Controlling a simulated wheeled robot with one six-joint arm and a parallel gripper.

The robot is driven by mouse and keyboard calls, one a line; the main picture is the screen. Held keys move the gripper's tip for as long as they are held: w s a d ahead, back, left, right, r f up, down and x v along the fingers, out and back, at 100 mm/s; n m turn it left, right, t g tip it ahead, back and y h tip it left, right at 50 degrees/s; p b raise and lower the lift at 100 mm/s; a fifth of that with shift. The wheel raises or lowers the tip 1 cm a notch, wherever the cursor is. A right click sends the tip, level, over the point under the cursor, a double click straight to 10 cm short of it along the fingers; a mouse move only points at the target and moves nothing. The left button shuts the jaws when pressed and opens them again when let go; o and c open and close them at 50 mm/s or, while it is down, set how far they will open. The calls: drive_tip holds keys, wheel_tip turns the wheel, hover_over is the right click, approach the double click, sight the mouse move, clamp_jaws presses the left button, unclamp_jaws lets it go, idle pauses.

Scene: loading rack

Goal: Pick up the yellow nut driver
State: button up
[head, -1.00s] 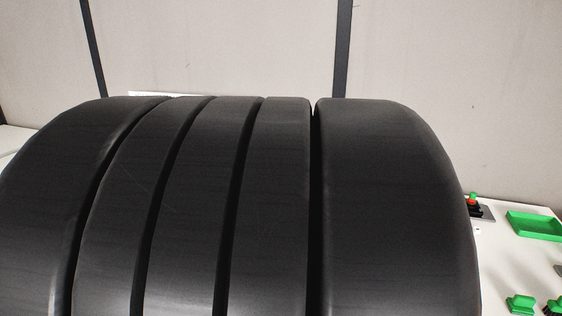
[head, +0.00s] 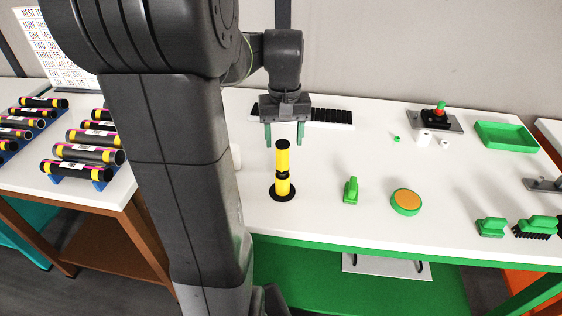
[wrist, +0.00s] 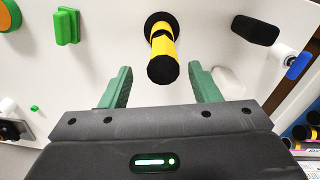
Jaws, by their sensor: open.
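The yellow nut driver (head: 282,168) stands upright on the white table, with a black top, a black band and a dark round base. My gripper (head: 284,140) is open and empty, its two green fingers pointing down just behind and above the driver in the head view. In the wrist view the driver (wrist: 163,52) shows beyond and between the green fingertips of my gripper (wrist: 160,78). Its black end faces the camera. I see no contact between the fingers and the driver.
A green block (head: 351,190) and a round green piece with an orange top (head: 406,201) stand to the right of the driver. A green tray (head: 506,136) and a joystick-like device (head: 437,118) are farther right. Black tubes with yellow bands (head: 88,153) lie on racks at left.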

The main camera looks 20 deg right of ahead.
sight(283, 157)
drive_tip(key=shift+a+f+p, duration=0.15)
drive_tip(key=shift+f+p, duration=0.15)
drive_tip(key=shift+f, duration=3.15)
drive_tip(key=c, duration=1.1)
drive_tip(key=shift+o, duration=0.2)
wheel_tip(283, 157, up, 10)
drive_tip(key=shift+r, duration=0.1)
drive_tip(key=o, duration=0.4)
drive_tip(key=c, duration=0.4)
